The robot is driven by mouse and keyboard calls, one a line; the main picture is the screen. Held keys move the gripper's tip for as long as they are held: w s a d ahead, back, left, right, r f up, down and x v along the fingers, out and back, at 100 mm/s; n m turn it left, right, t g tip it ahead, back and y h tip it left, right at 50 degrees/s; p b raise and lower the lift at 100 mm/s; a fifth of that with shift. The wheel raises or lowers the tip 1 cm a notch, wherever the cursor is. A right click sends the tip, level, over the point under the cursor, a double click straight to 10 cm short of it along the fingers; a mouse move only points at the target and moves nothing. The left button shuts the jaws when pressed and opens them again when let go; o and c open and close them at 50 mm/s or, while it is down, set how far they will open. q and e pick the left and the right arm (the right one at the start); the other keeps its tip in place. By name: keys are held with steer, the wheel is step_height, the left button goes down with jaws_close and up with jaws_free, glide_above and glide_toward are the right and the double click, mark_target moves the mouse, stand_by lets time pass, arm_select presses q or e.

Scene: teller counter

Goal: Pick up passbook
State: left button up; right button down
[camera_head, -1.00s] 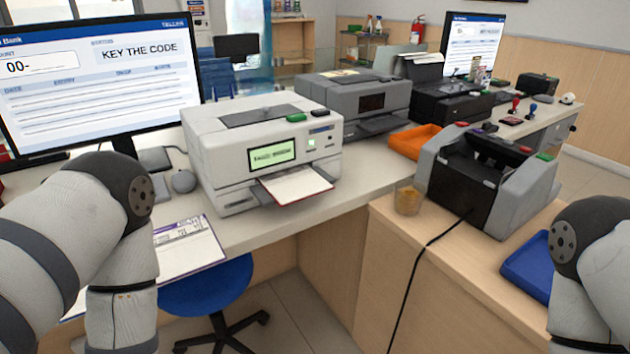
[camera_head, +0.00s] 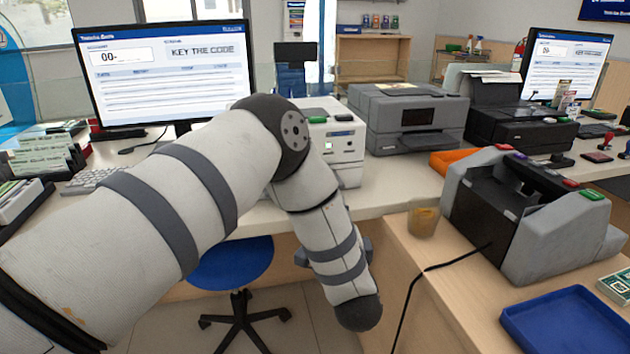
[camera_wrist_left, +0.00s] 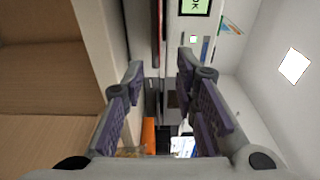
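The passbook (camera_wrist_left: 158,30) shows in the left wrist view as a thin, dark red-edged strip, seen edge-on beside the white printer (camera_wrist_left: 190,25). My left gripper (camera_wrist_left: 161,66) is open, with its two fingers on either side of the line of the passbook. I cannot tell how far the passbook reaches between them. My right gripper is not in view.
A grey printer (camera_head: 408,120) stands behind. To the right are a cup (camera_head: 423,222), an orange tray (camera_head: 442,162), a grey counting machine (camera_head: 560,235) and a blue tray (camera_head: 565,325). A black cable (camera_head: 425,275) hangs over the side cabinet. A blue stool (camera_head: 235,263) stands below the counter.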

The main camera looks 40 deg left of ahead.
arm_select(q)
steer(key=x, duration=0.8)
steer(key=shift+w+a+b, duration=0.2)
steer(key=shift+a+b, duration=0.05)
steer(key=shift+b, duration=0.05)
jaws_close()
